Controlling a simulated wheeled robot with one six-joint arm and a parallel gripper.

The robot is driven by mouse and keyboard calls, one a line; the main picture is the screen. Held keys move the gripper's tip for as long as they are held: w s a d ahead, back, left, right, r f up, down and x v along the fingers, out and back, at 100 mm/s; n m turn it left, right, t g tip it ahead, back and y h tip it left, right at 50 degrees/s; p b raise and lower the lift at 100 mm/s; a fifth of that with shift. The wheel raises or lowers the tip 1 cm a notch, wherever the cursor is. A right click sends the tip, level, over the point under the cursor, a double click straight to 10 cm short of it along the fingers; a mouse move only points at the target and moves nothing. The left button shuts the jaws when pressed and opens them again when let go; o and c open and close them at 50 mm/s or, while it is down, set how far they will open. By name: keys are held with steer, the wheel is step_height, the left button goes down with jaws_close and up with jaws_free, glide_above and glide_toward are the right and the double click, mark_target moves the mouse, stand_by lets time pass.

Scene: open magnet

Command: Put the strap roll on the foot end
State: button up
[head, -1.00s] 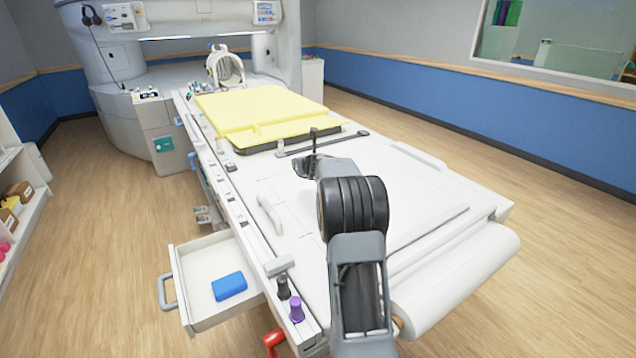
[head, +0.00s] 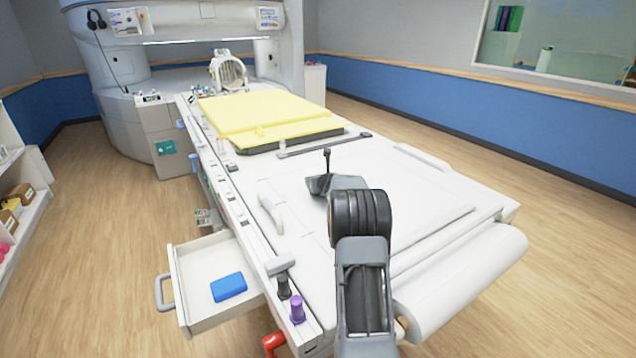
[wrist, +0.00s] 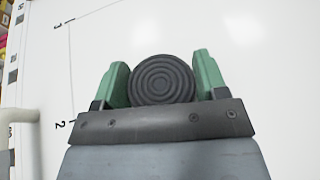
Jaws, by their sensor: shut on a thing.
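The strap roll (wrist: 162,78) is a dark round coil with concentric rings, seen end-on in the wrist view. My gripper (wrist: 161,66) is shut on it, with one green finger on each side. Below it is the white top of the patient table (head: 410,185), which also fills the wrist view (wrist: 265,70). The gap between roll and tabletop cannot be judged. The near end of the table has a rounded white edge (head: 465,280).
A yellow pad (head: 265,115) lies farther up the table, with a dark bar (head: 325,145) just before it. A white handle (head: 270,213) lies left of my arm. An open drawer (head: 190,262) holds a blue block (head: 228,287). The bare tabletop right of my arm is clear.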

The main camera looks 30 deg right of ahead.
steer(key=o, duration=0.5)
steer(key=shift+f, duration=0.1)
steer(key=o, duration=0.4)
steer(key=shift+o, duration=0.2)
steer(key=shift+r, duration=0.3)
steer(key=shift+s+a, duration=0.1)
steer(key=shift+s, duration=0.25)
steer(key=b+v, duration=0.1)
steer(key=v, duration=1)
steer(key=shift+s, duration=0.15)
steer(key=shift+a, duration=0.1)
